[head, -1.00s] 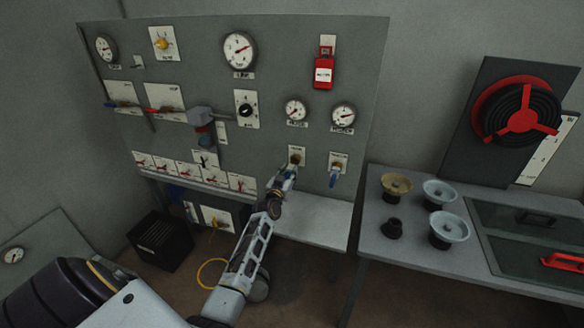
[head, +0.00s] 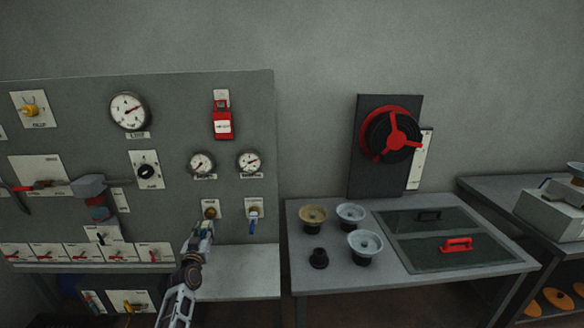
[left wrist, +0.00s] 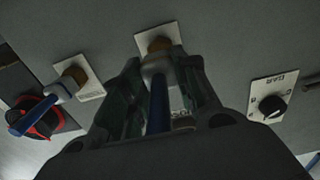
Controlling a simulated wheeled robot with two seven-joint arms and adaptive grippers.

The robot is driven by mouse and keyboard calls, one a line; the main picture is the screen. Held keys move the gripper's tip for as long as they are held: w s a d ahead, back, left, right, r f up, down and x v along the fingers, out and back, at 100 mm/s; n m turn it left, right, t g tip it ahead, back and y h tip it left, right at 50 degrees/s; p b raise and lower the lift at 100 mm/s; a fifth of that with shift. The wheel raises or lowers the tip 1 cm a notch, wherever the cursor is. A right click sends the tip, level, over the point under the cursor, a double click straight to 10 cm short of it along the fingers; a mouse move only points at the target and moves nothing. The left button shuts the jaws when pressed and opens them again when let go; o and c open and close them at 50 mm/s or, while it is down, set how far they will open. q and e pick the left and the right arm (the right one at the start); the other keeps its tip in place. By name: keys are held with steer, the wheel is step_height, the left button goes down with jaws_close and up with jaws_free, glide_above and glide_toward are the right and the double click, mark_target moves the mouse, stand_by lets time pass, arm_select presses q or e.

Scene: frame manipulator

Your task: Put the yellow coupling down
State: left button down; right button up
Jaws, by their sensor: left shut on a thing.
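The yellow coupling (head: 313,216), a dull yellow flared ring on a dark base, stands upright at the back left of the right-hand table, apart from both my grippers. My left gripper (head: 200,234) is at the lower right of the grey panel. In the left wrist view its fingers (left wrist: 160,98) are shut on a blue-handled valve (left wrist: 158,68) that sticks out of a white plate. The fingers hide part of the valve. My right gripper is in neither view.
Two pale couplings (head: 365,244) and a small black one (head: 318,259) stand close to the yellow coupling on the table (head: 336,279). A glass-topped panel with a red handle (head: 457,244) lies to their right. A second blue valve (head: 253,221) is beside my left gripper.

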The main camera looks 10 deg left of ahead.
arm_select(q)
steer(key=shift+s+d+f, duration=0.2)
steer(key=shift+d, duration=0.1)
steer(key=s+d+f+m+h, duration=0.1)
steer(key=s+d+f+h, duration=0.1)
steer(key=s+d, duration=0.8)
steer(key=s+d+f+m+h, duration=0.1)
steer(key=s+d+f+h, duration=0.1)
steer(key=s+d, duration=0.9)
steer(key=shift+d+f+m, duration=0.3)
steer(key=shift+d+f, duration=0.25)
steer(key=shift+d, duration=0.35)
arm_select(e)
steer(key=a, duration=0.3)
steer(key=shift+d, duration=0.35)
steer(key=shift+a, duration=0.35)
arm_select(q)
steer(key=shift+r, duration=0.1)
